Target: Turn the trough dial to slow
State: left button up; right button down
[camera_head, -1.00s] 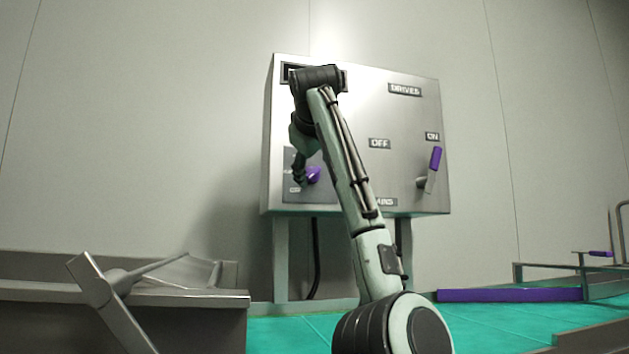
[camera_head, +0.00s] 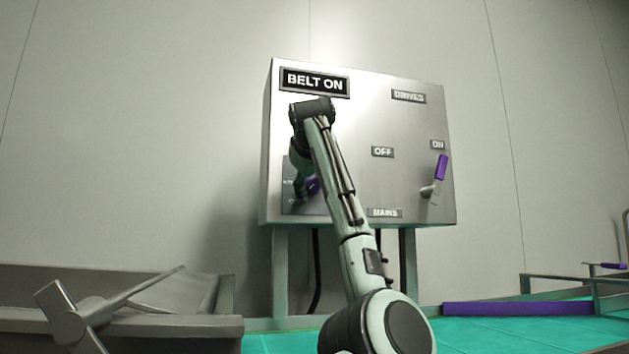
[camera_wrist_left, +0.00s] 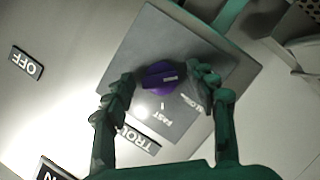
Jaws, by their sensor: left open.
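The purple trough dial (camera_wrist_left: 160,76) sits on a grey plate (camera_wrist_left: 150,45) with a FAST label (camera_wrist_left: 160,117) and what looks like a SLOW label (camera_wrist_left: 192,103) beside it. Its bar lies roughly level in the left wrist view; I cannot tell which label it points to. My left gripper (camera_wrist_left: 162,84) is open, with one finger on each side of the dial. Contact with the dial is unclear. In the head view the dial (camera_head: 313,185) is partly hidden by my left gripper (camera_head: 303,190) at the panel's lower left. My right gripper is not in view.
The metal panel (camera_head: 350,125) bears a BELT ON sign (camera_head: 314,82) and a mains lever with a purple handle (camera_head: 442,167), raised beside ON. A grey trough-like structure (camera_head: 120,325) stands at lower left. A purple bar (camera_head: 515,308) lies low at right.

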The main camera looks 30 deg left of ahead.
pick_arm(q)
jog(key=c, duration=1.2)
jog(key=shift+o, duration=0.2)
